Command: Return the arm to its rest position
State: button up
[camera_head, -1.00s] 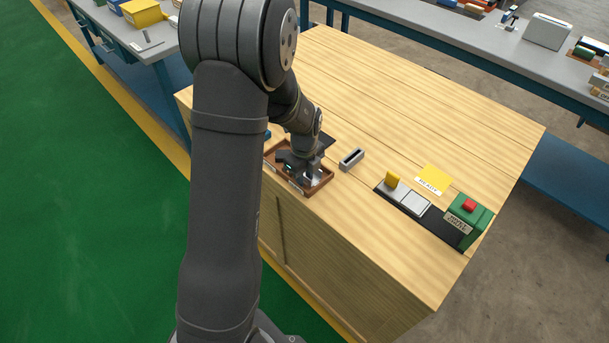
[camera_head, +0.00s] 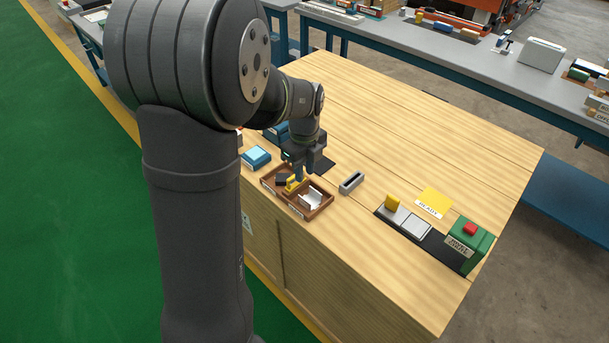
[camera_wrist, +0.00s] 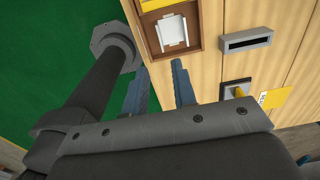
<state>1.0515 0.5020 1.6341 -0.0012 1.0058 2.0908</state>
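My gripper (camera_head: 299,172) hangs above the brown divided tray (camera_head: 318,213) on the wooden bench, near its far end. In the wrist view my two fingers (camera_wrist: 160,85) stand apart with nothing between them, so my gripper is open and empty. The tray holds a white part (camera_head: 312,197) in its near compartment. A yellow piece (camera_head: 296,185) and a dark piece (camera_head: 281,179) lie in the far compartment, partly hidden by my gripper. The white part also shows in the wrist view (camera_wrist: 172,31).
A grey slotted block (camera_head: 352,182) stands right of the tray. Further right are a black strip with a yellow switch (camera_head: 393,202), a yellow card (camera_head: 434,202) and a green box with a red button (camera_head: 470,229). A light blue block (camera_head: 256,157) lies left. The bench's back is clear.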

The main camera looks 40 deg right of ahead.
aim_at(304, 199)
jog(key=shift+f, duration=0.15)
notch_tip(304, 199, down, 12)
jog(key=shift+f, duration=0.1)
jog(key=shift+r, duration=1.65)
jog(key=shift+f, duration=0.1)
